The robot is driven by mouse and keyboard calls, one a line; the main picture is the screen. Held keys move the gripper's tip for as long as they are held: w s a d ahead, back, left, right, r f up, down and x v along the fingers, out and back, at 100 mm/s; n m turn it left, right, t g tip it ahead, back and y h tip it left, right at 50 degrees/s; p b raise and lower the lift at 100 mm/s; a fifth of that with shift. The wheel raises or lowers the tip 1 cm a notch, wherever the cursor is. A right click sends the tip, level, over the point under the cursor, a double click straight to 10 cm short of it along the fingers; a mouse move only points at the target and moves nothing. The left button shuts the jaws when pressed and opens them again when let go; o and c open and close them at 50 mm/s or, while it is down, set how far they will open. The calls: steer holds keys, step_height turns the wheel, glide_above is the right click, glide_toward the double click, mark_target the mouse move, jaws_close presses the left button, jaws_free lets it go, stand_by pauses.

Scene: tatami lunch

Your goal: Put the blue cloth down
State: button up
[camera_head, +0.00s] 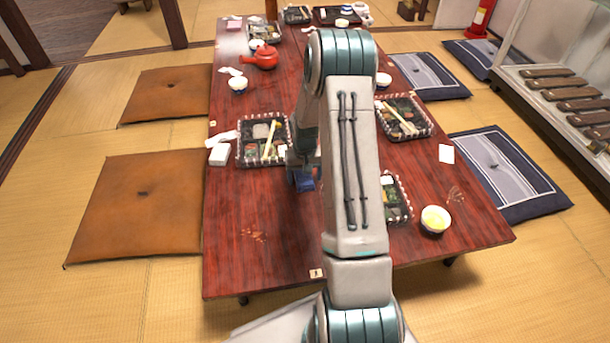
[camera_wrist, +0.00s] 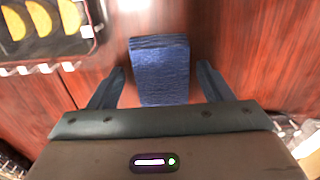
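The blue cloth (camera_wrist: 160,72) is a folded, ribbed pad between the two fingers of my gripper (camera_wrist: 161,77) in the wrist view. A narrow strip of table shows between each fingertip and the cloth, so the fingers stand apart on either side of it. In the head view the cloth (camera_head: 306,184) is a small blue patch beside my arm, over the middle of the red-brown table (camera_head: 262,215). My arm hides most of the gripper there. I cannot tell whether the cloth rests on the table.
A lunch tray (camera_head: 283,130) lies left of my arm; another (camera_head: 408,208) is partly hidden to its right. A yellow-filled bowl (camera_head: 435,220) stands near the right edge. A red teapot (camera_head: 265,57) is farther back. The table's near left part is clear apart from a stain (camera_head: 253,235).

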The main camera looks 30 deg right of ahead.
mark_target(304, 177)
step_height(304, 177, up, 12)
steer(key=r+p, duration=0.1)
steer(key=p, duration=0.4)
steer(key=s+a+r+n, duration=0.2)
steer(key=s+a+r, duration=0.7)
steer(key=r, duration=0.3)
steer(key=s+a+r, duration=0.3)
steer(key=s, duration=0.5)
steer(key=s+a+r+n+t, duration=0.1)
steer(key=s+a, duration=0.3)
steer(key=s, duration=0.4)
steer(key=shift+r, duration=0.9)
step_height(304, 177, up, 35)
steer(key=t+p, duration=0.1)
steer(key=p, duration=3)
steer(key=shift+d+f+t, duration=0.2)
steer(key=shift+t, duration=0.2)
